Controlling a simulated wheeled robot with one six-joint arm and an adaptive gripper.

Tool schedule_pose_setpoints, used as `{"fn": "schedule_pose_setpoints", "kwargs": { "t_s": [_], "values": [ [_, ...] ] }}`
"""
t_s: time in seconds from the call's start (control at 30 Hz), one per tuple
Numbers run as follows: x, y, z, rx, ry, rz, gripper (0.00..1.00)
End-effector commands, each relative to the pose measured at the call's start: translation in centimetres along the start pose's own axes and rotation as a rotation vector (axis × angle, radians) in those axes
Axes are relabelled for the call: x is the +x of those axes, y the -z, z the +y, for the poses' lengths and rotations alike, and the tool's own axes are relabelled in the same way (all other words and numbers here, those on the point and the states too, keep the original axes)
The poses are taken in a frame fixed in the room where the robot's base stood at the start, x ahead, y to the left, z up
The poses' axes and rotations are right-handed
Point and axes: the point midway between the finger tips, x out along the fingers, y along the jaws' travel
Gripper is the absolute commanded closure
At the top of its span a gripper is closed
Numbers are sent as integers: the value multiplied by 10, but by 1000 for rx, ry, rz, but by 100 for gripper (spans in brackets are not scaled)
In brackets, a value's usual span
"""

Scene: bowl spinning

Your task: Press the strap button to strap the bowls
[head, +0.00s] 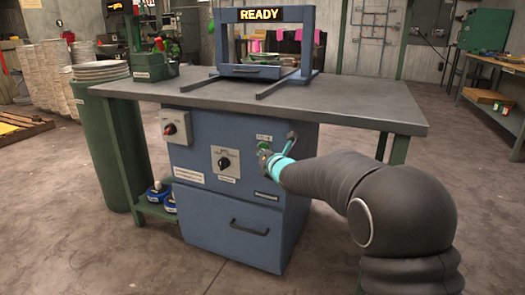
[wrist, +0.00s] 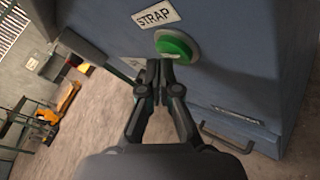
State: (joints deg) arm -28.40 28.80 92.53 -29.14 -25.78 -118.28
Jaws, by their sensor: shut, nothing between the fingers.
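The green strap button (wrist: 175,44) is a round dome on the blue cabinet face, below a white label reading STRAP (wrist: 157,19). The blue strapping arch (head: 225,45) stands on the grey tabletop, with a lit READY sign (head: 260,15) on top.
Stacked pale dishes (head: 100,70) stand at the left.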

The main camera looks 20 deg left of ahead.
Motion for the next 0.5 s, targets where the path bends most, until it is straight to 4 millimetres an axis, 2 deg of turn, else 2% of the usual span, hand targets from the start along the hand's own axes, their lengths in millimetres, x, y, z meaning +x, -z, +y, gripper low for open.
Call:
{"fn": "schedule_pose_setpoints", "kwargs": {
  "t_s": [0.5],
  "values": [
    [4, -3, -3, 0, 0, 0, 100]
  ]
}}
